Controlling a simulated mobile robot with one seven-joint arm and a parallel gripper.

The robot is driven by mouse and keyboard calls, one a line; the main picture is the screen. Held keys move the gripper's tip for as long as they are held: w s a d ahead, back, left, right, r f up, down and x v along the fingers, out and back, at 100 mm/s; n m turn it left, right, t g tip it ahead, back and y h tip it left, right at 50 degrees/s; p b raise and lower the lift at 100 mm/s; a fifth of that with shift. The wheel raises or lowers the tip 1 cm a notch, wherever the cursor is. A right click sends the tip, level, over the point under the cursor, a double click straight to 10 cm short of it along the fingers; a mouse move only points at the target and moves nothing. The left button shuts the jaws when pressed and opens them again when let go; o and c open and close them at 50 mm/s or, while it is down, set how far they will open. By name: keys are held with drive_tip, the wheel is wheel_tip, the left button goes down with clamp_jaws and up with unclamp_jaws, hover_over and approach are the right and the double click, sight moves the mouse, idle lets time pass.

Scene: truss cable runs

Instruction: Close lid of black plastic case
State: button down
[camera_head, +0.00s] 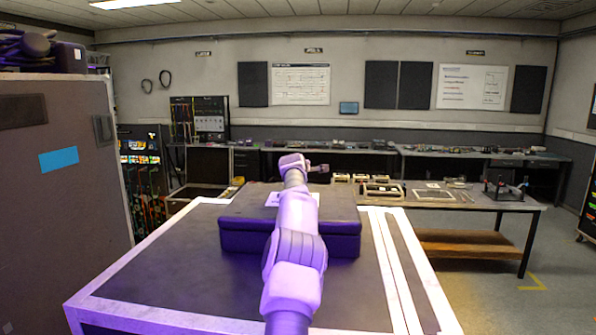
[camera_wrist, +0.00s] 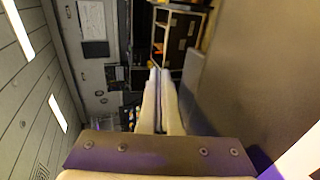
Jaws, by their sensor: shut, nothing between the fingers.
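The black plastic case (camera_head: 240,236) sits on the dark, white-edged table top and looks purple in the light. Its lid (camera_head: 340,206) lies flat across the top and looks down on the body, with a pale label on it. My arm crosses in front of the middle of the case and hides part of its front and lid. My gripper (camera_head: 322,168) is above the far side of the lid, pointing right in the head view. In the wrist view my gripper (camera_wrist: 158,78) has its two fingers together with nothing between them. A broad dark surface lies beside them.
A tall grey cabinet (camera_head: 60,200) stands close on the left. A workbench (camera_head: 500,200) with frames and small parts stands behind at the right. The table top (camera_head: 170,270) is clear to the left of the case.

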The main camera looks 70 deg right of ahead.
drive_tip(key=shift+f, duration=0.35)
idle(0.5)
drive_tip(key=b+v, duration=0.1)
drive_tip(key=b, duration=0.1)
drive_tip(key=shift+s+a+b, duration=0.1)
drive_tip(key=shift+a+b, duration=0.2)
drive_tip(key=shift+b, duration=0.05)
drive_tip(key=b+v, duration=0.6)
drive_tip(key=v, duration=0.9)
drive_tip(key=shift+s+a+r+b, duration=0.1)
drive_tip(key=shift+a+r+b, duration=0.15)
drive_tip(key=shift+r+b, duration=0.1)
